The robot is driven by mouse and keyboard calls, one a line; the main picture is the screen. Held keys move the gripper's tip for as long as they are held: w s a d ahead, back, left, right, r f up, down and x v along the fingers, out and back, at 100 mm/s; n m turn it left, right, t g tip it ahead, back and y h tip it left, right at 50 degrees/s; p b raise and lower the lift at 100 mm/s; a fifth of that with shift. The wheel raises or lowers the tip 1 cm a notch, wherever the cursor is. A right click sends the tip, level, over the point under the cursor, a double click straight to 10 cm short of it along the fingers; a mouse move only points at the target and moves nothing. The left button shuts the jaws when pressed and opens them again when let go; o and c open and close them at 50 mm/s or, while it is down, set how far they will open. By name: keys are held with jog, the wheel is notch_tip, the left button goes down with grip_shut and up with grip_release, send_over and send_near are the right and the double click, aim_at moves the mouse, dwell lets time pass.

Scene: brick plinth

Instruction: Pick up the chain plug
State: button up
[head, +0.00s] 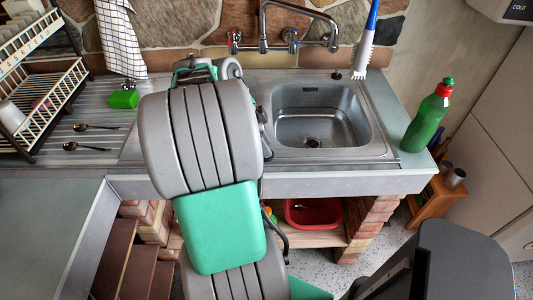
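A small black round piece (336,75) sits on the ledge behind the sink basin, next to the foot of the brush. It may be the chain plug, but it is too small to be sure, and I see no chain. My arm stands in front of the counter, left of the basin, and hides the area behind it. Only a small dark metal part beside my arm (263,117) shows near the basin's left edge, and it may belong to my gripper. The fingertips are hidden, so I cannot see whether they are open or hold anything.
The steel sink basin (314,118) is empty, with a tap (263,30) behind it. A blue-white brush (366,45) stands behind right. A green bottle (428,118) stands at the right counter end. The drainboard holds a green sponge (123,99), two spoons and a dish rack (60,95).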

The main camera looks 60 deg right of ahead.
grip_shut()
jog(key=shift+r, duration=0.15)
dwell(0.4)
